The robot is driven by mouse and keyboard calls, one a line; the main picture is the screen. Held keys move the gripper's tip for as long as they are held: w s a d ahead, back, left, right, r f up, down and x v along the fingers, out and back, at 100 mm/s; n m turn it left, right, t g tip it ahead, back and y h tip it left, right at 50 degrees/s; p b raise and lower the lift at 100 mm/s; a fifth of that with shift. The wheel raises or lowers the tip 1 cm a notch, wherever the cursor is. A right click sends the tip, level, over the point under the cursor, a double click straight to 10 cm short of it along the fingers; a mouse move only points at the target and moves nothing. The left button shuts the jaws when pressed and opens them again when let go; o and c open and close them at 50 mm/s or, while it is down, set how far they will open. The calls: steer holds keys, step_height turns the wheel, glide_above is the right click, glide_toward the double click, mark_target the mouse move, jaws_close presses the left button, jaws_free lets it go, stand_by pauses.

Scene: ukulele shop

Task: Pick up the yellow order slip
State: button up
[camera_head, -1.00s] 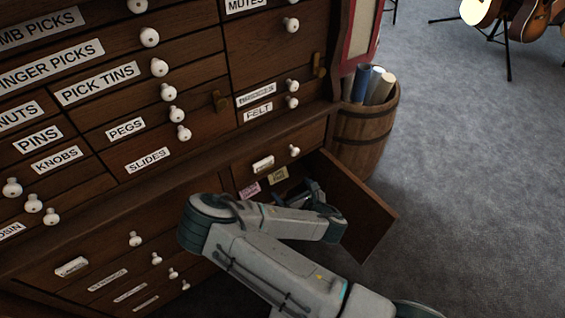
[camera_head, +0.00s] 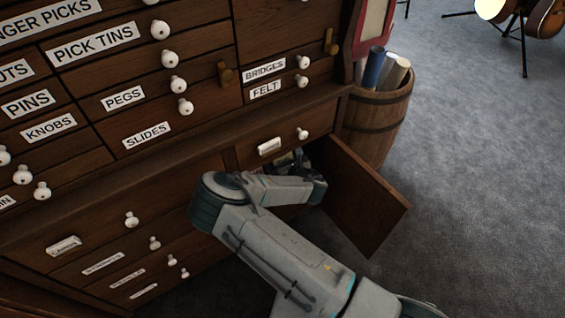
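My gripper (camera_head: 296,160) is partly in view at the mouth of an open compartment low in the wooden cabinet. My arm covers much of this opening, and the fingers are small and dark against the inside. I cannot tell whether they are open or shut, or whether they touch anything. The yellow order slip cannot be made out now; my arm hides the area where it showed before.
The compartment's wooden door (camera_head: 362,197) stands open to the right of my gripper. A barrel (camera_head: 378,118) with rolled papers stands behind it. Labelled drawers with white knobs (camera_head: 186,107) rise above. Carpet (camera_head: 470,180) lies clear to the right.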

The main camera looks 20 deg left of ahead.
steer(key=shift+w+a, duration=0.1)
steer(key=c, duration=1.1)
steer(key=shift+o, duration=0.2)
